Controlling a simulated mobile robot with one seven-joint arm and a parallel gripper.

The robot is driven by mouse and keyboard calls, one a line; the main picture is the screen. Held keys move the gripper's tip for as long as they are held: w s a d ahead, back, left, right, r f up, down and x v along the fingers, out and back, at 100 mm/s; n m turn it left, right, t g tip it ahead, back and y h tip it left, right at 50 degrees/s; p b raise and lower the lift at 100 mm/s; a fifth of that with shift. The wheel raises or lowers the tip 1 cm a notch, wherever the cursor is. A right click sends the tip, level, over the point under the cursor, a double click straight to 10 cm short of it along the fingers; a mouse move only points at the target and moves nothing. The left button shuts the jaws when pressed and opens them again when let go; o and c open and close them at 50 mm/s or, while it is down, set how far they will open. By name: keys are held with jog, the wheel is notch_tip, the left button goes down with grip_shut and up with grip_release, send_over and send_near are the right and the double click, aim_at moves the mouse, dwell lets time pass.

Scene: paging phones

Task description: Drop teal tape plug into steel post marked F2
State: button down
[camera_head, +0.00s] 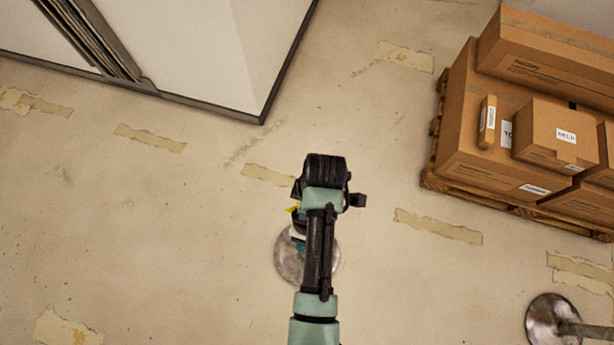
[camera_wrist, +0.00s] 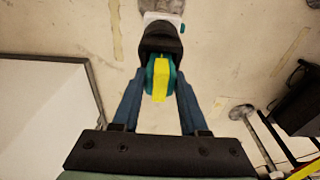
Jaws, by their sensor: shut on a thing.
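The teal tape plug (camera_wrist: 151,78), with a yellow strip down its face, is between the blue fingers of my gripper (camera_wrist: 161,84), which is shut on it. Directly beyond it in the wrist view is the black head of a post (camera_wrist: 160,38), with a white part (camera_wrist: 163,18) behind. I cannot tell whether plug and head touch. In the head view my gripper (camera_head: 328,198) and arm cover most of this post; its round steel base (camera_head: 290,262) shows below. A yellow bit of the held plug (camera_head: 293,209) shows at left. No F2 marking is readable.
A second steel post base (camera_head: 548,318) stands at the lower right, also in the wrist view (camera_wrist: 241,112). Cardboard boxes (camera_head: 480,165) sit on a pallet at the upper right. A white walled unit (camera_head: 210,50) is at the upper left. Floor between is clear, with tape patches.

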jog(key=shift+r+p, duration=0.2)
jog(key=shift+p, duration=0.1)
jog(key=shift+r+p, duration=0.35)
jog(key=shift+p, duration=0.05)
jog(key=shift+r+p, duration=0.2)
jog(key=shift+p, duration=0.2)
dwell(0.6)
jog(key=shift+f+b, duration=0.55)
jog(key=shift+f, duration=0.3)
dwell(0.4)
jog(key=shift+r, duration=0.2)
jog(key=shift+r+p, duration=0.35)
jog(key=shift+p, duration=0.25)
jog(key=shift+r+p, duration=0.35)
jog(key=shift+p, duration=0.15)
jog(key=shift+f+b, duration=0.6)
jog(key=shift+f, duration=0.3)
dwell(0.5)
jog(key=c, duration=0.7)
grip_release()
